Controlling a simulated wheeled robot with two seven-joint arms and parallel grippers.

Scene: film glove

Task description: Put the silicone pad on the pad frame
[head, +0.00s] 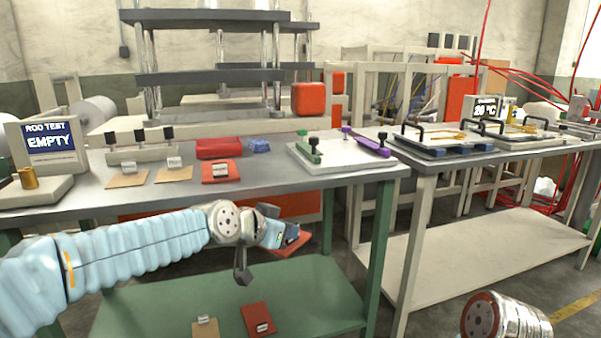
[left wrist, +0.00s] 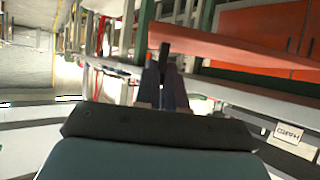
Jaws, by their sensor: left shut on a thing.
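My left gripper (head: 272,238) reaches in from the left, in front of the near bench edge and above the green lower shelf. It is shut on a flat red-orange silicone pad (head: 293,243), held tilted and partly hidden by the gripper. In the left wrist view the fingers (left wrist: 164,68) are close together, and the red pad (left wrist: 235,50) runs off to the right. A white board with a green and a purple clamp (head: 340,153) lies at the bench's right end; I cannot tell for sure that it is the pad frame. My right gripper is out of view.
A red pad (head: 220,171) and brown pads (head: 173,174) with labels lie on the bench, near a red box (head: 218,147). A display reading EMPTY (head: 48,142) stands left. More pads (head: 258,319) lie on the lower shelf. Framed plates (head: 440,140) sit on the right bench.

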